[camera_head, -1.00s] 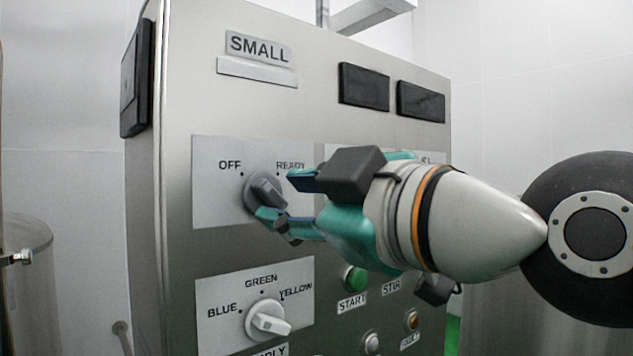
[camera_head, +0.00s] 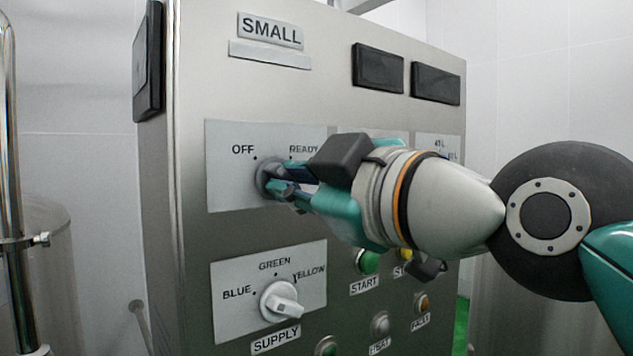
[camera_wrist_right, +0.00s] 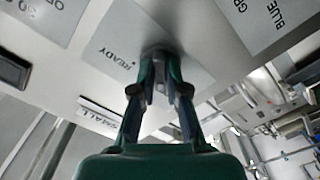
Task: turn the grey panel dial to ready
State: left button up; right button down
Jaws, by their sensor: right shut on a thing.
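The grey panel dial (camera_head: 264,178) sits on a light plate marked OFF at left and READY at right, on the front of a steel cabinet. My right gripper (camera_head: 284,181) reaches in from the right and is shut on the dial's knob. In the right wrist view, the fingers (camera_wrist_right: 160,85) close on the dial (camera_wrist_right: 160,52), beside the READY label. The fingers cover most of the knob, so I cannot tell where its pointer stands. My left gripper is not in view.
Below is a white supply dial (camera_head: 283,302) marked BLUE, GREEN and YELLOW. A green START button (camera_head: 367,261) and other buttons sit under my right wrist. Two dark displays (camera_head: 378,67) are above. A steel tank (camera_head: 40,270) stands at left.

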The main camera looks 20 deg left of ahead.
jog(key=shift+m, duration=0.5)
jog(key=m+p, duration=0.2)
jog(key=m, duration=1.4)
jog(key=shift+s+m, duration=0.1)
jog(key=shift+m, duration=0.3)
jog(key=c, duration=1.2)
grip_release()
